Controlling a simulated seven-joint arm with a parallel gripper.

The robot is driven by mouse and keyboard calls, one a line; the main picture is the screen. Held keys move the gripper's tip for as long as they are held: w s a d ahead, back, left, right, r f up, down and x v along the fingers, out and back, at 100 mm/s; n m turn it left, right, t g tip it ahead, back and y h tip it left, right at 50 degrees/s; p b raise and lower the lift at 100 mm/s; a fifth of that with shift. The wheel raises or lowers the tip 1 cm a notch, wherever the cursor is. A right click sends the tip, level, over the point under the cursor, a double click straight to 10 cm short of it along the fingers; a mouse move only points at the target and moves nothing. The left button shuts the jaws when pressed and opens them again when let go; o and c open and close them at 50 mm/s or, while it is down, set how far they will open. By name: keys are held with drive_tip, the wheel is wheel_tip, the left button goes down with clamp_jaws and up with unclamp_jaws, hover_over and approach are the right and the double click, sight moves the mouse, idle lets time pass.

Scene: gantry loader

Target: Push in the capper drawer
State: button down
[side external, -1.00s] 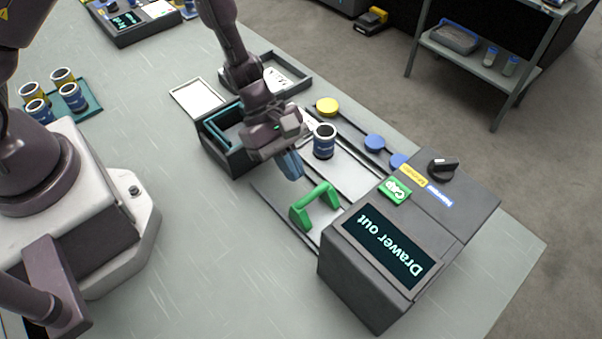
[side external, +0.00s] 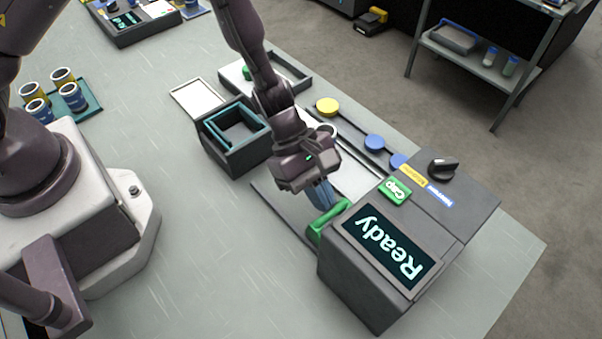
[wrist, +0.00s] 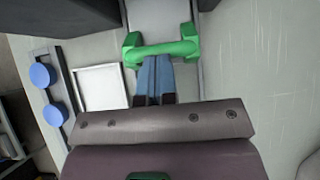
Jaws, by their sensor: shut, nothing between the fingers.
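The capper (side external: 350,285) is a dark grey box at the right of the side view, and its screen (side external: 388,247) reads "Ready". The drawer's green handle (side external: 318,228) is close against the capper's left end. My gripper (side external: 324,203) is shut and empty, with its blue fingertips at the handle. In the wrist view the shut fingers (wrist: 155,72) meet the middle of the green handle (wrist: 160,50). The jar that stood in the drawer is hidden in both current views.
A dark open-topped box (side external: 232,145) stands behind and left of my gripper. Yellow (side external: 327,105) and blue (side external: 375,143) discs lie along a rail at the back. Several jars stand on a teal tray (side external: 92,106) at far left. The table front is clear.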

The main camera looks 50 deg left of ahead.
drive_tip(key=shift+d, duration=0.3)
drive_tip(key=a, duration=0.2)
drive_tip(key=a+r, duration=0.1)
drive_tip(key=a, duration=0.1)
drive_tip(key=shift+a, duration=0.25)
drive_tip(key=s+a+r+m+t+y, duration=0.2)
drive_tip(key=s+a+r+m, duration=0.2)
drive_tip(key=r, duration=0.5)
drive_tip(key=s+a+r+m+t+y, duration=0.1)
drive_tip(key=s+a+r+m+y, duration=0.2)
drive_tip(key=a+r+m, duration=0.5)
drive_tip(key=s+a+r+m+t+y, duration=0.2)
drive_tip(key=s+a+r+m, duration=0.4)
drive_tip(key=r, duration=0.6)
drive_tip(key=shift+a+r+t+y, duration=0.15)
drive_tip(key=shift+a+t+y, duration=0.2)
drive_tip(key=shift+a, duration=0.3)
